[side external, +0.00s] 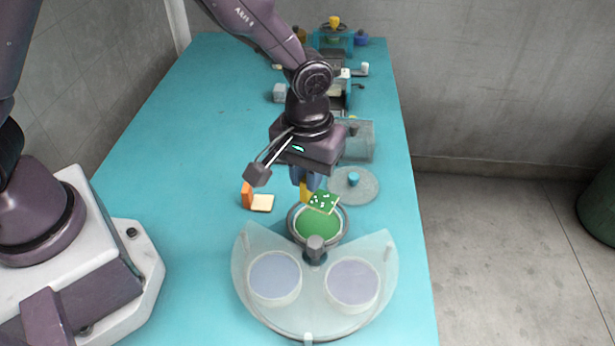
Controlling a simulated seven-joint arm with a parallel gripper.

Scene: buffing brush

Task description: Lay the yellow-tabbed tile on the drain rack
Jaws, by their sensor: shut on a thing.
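My gripper (306,178) is shut on the yellow tab of a tile. The yellow-tabbed tile (324,201) has a green face with white specks and hangs tilted from the jaws. It is over the far part of a round green pad (319,229) in a grey ring. I cannot tell whether tile and pad touch. The fingers partly hide the tab. I cannot clearly make out which thing is the drain rack; the clutter behind my gripper is small and partly hidden by my arm.
A cream tile with an orange tab (247,194) lies left of the pad. A translucent fan-shaped cover (313,290) with two round pads stands in front. A grey disc with a blue knob (354,186) and a translucent box (357,140) lie behind. The left of the turquoise table (190,150) is clear.

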